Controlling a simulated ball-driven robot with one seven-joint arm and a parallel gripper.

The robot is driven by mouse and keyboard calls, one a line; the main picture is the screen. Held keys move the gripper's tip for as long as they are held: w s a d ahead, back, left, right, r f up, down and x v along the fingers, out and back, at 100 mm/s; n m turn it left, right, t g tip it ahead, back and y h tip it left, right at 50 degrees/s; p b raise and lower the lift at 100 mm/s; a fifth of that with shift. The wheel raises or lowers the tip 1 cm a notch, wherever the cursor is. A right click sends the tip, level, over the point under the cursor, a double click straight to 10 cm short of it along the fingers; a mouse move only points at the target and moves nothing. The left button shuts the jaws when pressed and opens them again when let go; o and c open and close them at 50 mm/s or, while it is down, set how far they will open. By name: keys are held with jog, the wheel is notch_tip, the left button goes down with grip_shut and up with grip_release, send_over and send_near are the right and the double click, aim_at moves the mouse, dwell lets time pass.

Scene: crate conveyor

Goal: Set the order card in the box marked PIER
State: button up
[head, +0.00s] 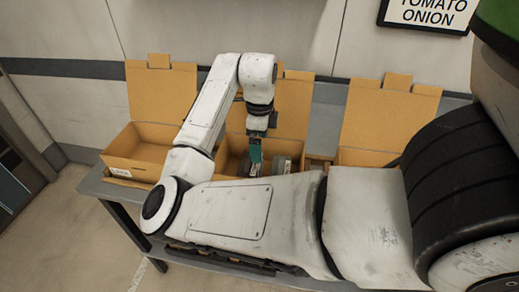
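Three open cardboard boxes with raised lids stand in a row: the left box (122,147), the middle box (231,150) and the right box (365,157). A small white label (121,172) shows on the left box's front, too small to read. The other box fronts are hidden behind my arm, so I cannot tell which is marked PIER. My gripper (255,164) points down into the middle box, its teal fingers beside dark grey items (283,164) inside. I cannot tell whether it is open or shut. I cannot make out the order card.
The boxes stand on a grey table (92,186) against a pale wall. A framed sign (427,14) reading TOMATO ONION hangs at the upper right. Bare floor lies at the left. My arm covers much of the table's front and right.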

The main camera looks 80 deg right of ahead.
notch_tip(320, 180, up, 9)
dwell(0.3)
